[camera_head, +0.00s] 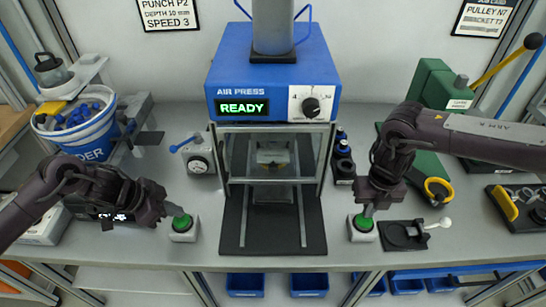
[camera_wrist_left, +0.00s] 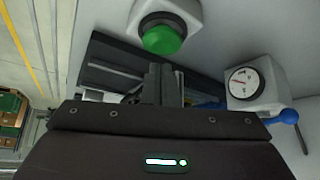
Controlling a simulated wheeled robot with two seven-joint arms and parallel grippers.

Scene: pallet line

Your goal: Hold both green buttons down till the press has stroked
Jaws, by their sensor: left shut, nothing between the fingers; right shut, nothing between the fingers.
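The left green button (camera_head: 183,224) sits on a white box at the left front of the press, and it also shows in the left wrist view (camera_wrist_left: 162,40). My left gripper (camera_head: 177,210) is shut and empty, its tips right at that button; I cannot tell whether they touch it. The right green button (camera_head: 362,223) sits on a like box at the right front. My right gripper (camera_head: 367,211) is shut and empty, pointing down with its tips over that button; contact is unclear. The blue air press (camera_head: 270,75) shows READY on its display (camera_head: 242,107).
A white gauge box (camera_head: 198,162) stands left of the press, with a bucket (camera_head: 88,125) further left. A black fixture with a white-knobbed lever (camera_head: 404,235) lies beside the right button. Blue bins (camera_head: 309,284) hang below the bench's front edge.

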